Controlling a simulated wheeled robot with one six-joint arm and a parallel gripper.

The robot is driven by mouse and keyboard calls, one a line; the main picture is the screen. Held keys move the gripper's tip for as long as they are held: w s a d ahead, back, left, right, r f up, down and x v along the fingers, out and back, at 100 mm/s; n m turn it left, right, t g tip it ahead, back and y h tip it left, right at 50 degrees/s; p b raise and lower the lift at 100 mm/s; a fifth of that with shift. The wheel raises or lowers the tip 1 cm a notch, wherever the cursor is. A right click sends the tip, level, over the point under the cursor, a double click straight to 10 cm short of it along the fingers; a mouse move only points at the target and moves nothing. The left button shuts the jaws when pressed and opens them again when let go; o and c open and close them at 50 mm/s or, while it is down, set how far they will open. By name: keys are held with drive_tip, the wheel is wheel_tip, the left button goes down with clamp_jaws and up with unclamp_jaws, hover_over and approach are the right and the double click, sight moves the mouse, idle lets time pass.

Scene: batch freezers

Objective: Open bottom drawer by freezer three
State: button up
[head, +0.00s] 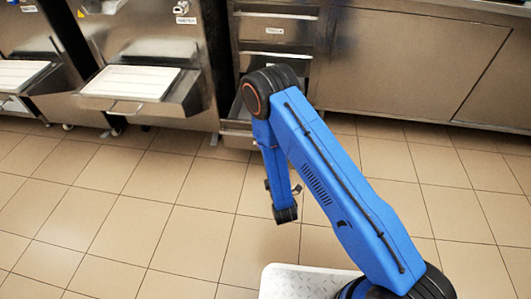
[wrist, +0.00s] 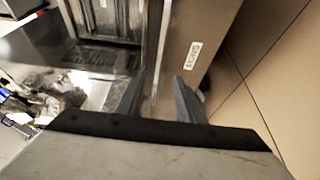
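The drawer column (head: 275,31) stands between a steel freezer (head: 150,40) and a counter in the head view. Its bottom drawer (head: 236,133) stands out from the column, partly hidden by my arm. In the wrist view the labelled drawer front (wrist: 205,30) runs upright right of centre, and the open drawer's inside (wrist: 95,92) shows left of it with loose items. My gripper (wrist: 159,80) is open, its two fingers apart on either side of the front's top edge. I cannot tell whether they touch it. In the head view the fingers cannot be made out.
Freezers with white trays (head: 130,82) on front shelves stand left of the drawers. A closed steel counter (head: 420,65) runs to the right. The tiled floor (head: 130,215) in front is clear.

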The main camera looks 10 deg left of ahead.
drive_tip(key=shift+v, duration=2.1)
drive_tip(key=w+d+r+m+g+h, duration=0.3)
drive_tip(key=w+d+r+m, duration=0.2)
drive_tip(key=w+r+m, duration=0.6)
drive_tip(key=s+d+r+m+g, duration=0.1)
drive_tip(key=s+d+r+g, duration=0.15)
drive_tip(key=d+r, duration=0.5)
drive_tip(key=s+d+r+m+g, duration=0.1)
drive_tip(key=s+d+r, duration=0.25)
drive_tip(key=r, duration=0.65)
drive_tip(key=s+d+r+m+g+h, duration=0.25)
drive_tip(key=s+d+r+m, duration=0.25)
drive_tip(key=s+d+r, duration=0.75)
drive_tip(key=s+d+m+g, duration=0.1)
drive_tip(key=s+d+m, duration=0.1)
drive_tip(key=s, duration=0.9)
drive_tip(key=s+d+r+m+g, duration=0.1)
drive_tip(key=s+d, duration=0.3)
drive_tip(key=s, duration=0.7)
drive_tip(key=shift+d+r+m+g+h, duration=0.35)
drive_tip(key=shift+m+g+h, duration=0.15)
drive_tip(key=shift+m, duration=0.1)
